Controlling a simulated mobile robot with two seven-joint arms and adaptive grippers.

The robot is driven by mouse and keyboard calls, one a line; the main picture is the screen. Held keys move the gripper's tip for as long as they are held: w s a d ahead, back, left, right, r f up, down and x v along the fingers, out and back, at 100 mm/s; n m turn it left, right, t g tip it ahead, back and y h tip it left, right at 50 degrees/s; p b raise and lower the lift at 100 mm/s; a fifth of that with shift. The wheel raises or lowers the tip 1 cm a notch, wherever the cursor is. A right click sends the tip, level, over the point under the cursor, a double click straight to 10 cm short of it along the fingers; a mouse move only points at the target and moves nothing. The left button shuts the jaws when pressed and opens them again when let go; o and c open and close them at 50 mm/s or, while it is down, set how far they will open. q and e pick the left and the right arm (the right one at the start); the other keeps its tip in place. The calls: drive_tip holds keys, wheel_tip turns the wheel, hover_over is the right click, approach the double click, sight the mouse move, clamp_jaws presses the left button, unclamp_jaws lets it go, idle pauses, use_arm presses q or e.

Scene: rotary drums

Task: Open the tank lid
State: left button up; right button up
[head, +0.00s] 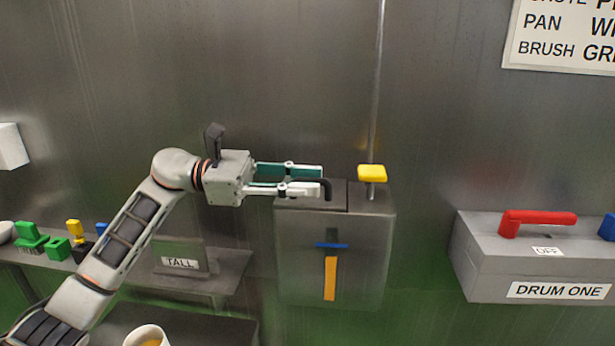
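The tank (378,262) is a grey metal box against the back wall, with a sight strip on its front that has an orange bar and a blue mark. Its lid (336,188) lies flat on top and looks closed. A dark curved handle (328,189) stands at the lid's left part. My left gripper (319,180) reaches in from the left at lid height. Its two fingers are apart, with the handle at their tips. Whether they touch the handle I cannot tell. My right gripper is not in view.
A yellow knob (372,173) sits on a thin vertical pipe (376,90) at the tank's right top. A grey box labelled DRUM ONE (480,268) with a red lever (540,218) stands at right.

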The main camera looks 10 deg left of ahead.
use_arm(q)
drive_tip(key=shift+d, duration=0.35)
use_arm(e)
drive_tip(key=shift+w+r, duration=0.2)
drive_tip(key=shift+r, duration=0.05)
use_arm(q)
clamp_jaws()
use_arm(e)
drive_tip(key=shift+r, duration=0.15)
